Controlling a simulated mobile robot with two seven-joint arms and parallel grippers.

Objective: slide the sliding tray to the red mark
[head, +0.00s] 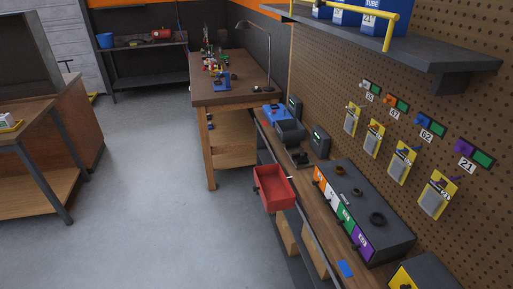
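A red open tray (273,188), which looks like the sliding tray, sits at the front edge of the narrow bench on the right, over a long dark rail (306,230). It looks empty. I cannot make out a red mark along the rail or bench. A small blue patch (346,268) lies on the bench top near the bottom of the view. Neither of my grippers is in view, and nothing of mine touches the tray.
A grey box (372,212) with orange, white, green and purple labels stands on the bench. A pegboard (440,110) with hanging yellow packs rises behind it. A wooden workbench (235,90) stands beyond. The grey floor (150,190) to the left is clear.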

